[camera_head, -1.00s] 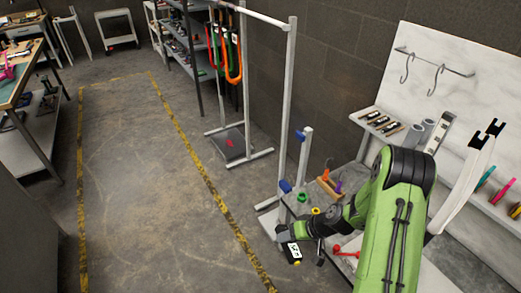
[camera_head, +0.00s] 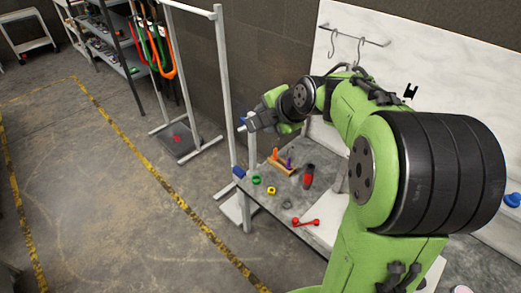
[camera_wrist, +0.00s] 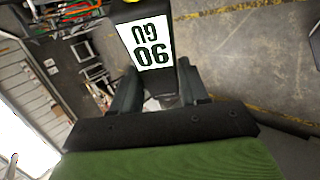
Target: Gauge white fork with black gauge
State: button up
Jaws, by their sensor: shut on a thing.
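My gripper (camera_wrist: 158,86) is shut on the black gauge (camera_wrist: 150,46), a dark block with a white label bearing large dark characters. In the head view my gripper (camera_head: 248,123) is raised in front of the upright stand, pointing left; the gauge is hard to make out there. The white fork is mostly hidden behind my arm in the head view. Only a black tip (camera_head: 411,91) that looks like its end shows against the white board. The gauge is apart from the fork.
Orange and green forks (camera_head: 166,58) hang at the back. A white board (camera_head: 375,65) has hooks. Floor at left is clear.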

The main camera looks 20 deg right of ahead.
jog(key=s+a+r+n+t+h, duration=0.1)
jog(key=s+r+n, duration=0.2)
jog(key=r, duration=0.5)
jog(key=s+a+r+n+t+h+p, duration=0.1)
jog(key=s+r+n+t, duration=0.1)
jog(key=s+r+n, duration=0.2)
jog(key=s+a+r+n+t+h+p, duration=0.1)
jog(key=s+r+n, duration=0.3)
jog(key=r, duration=0.8)
jog(key=shift+s+a+r+n+h, duration=0.15)
jog(key=shift+a+r+n+h, duration=0.2)
jog(key=shift+n, duration=0.85)
jog(key=shift+f, duration=0.1)
